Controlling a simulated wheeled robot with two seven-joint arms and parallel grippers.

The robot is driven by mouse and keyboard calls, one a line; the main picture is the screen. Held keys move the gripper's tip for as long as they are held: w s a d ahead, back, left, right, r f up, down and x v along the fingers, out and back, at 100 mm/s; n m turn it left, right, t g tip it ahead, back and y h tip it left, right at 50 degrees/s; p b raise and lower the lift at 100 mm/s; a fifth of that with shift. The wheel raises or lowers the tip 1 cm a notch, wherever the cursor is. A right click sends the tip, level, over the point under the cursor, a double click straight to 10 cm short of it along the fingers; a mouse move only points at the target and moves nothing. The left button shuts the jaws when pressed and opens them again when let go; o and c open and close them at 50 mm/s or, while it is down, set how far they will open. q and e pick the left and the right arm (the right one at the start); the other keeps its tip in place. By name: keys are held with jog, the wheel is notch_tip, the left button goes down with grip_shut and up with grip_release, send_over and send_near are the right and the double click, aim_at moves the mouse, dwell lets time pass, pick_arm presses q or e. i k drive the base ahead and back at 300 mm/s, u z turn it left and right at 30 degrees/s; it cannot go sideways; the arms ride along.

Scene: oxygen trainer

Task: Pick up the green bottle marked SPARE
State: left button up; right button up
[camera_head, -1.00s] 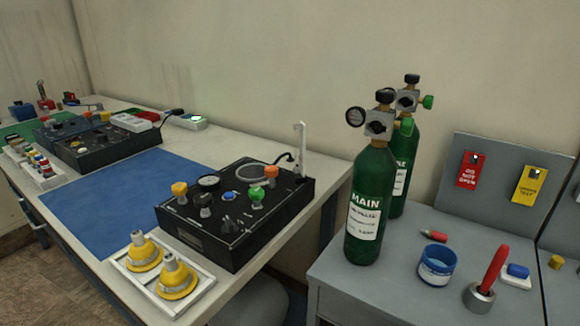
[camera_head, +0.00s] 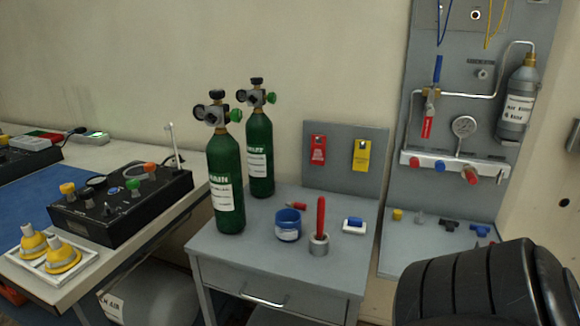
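Two green bottles with black-knobbed valves and gauges stand upright on the grey cabinet. The front bottle (camera_head: 225,180) has a white label that seems to end in "AIN"; a second ago it read MAIN. The rear bottle (camera_head: 260,158) stands behind it to the right, with a white label too small to read for sure; I cannot confirm SPARE. Neither of my grippers is in view.
The grey cabinet top (camera_head: 262,238) also holds a blue cup (camera_head: 288,225), a red-handled tool in a metal holder (camera_head: 320,228) and a white-and-blue block (camera_head: 354,225). A tag board (camera_head: 340,150) stands behind. A black control box (camera_head: 120,205) is on the left bench. A pipe panel (camera_head: 462,110) rises at right.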

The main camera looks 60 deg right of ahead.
aim_at(259, 128)
jog(key=z, duration=0.95)
jog(key=i, duration=0.45)
jog(key=u, duration=0.1)
